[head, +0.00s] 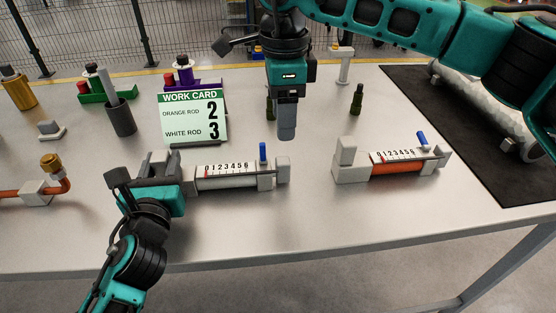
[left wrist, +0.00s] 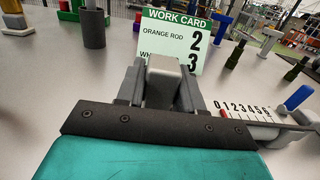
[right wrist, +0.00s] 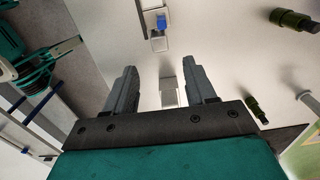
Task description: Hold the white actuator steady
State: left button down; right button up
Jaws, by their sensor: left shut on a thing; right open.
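The white actuator (head: 226,183) lies at the table's middle, with a white rod, a 0–6 scale and an upright blue lever (head: 263,152). Its red pointer is near 0. My left gripper (head: 174,172) is shut on the actuator's grey left end block, which shows between the fingers in the left wrist view (left wrist: 163,82). My right gripper (head: 287,132) is open and empty, pointing down above and behind the actuator's right end. In the right wrist view a grey block (right wrist: 168,92) appears between its fingers, apart from them. The work card (head: 193,118) reads orange rod 2, white rod 3.
A similar actuator with an orange rod (head: 397,168) and a tilted blue lever lies to the right. A dark green bottle-shaped part (head: 357,100) stands behind it. A black mat (head: 425,115) covers the table's right side. The table's front strip is clear.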

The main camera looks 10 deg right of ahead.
aim_at(283, 160)
notch_tip(283, 160, down, 11)
jog(key=shift+f, duration=0.1)
dwell(0.3)
grip_shut()
dwell(0.5)
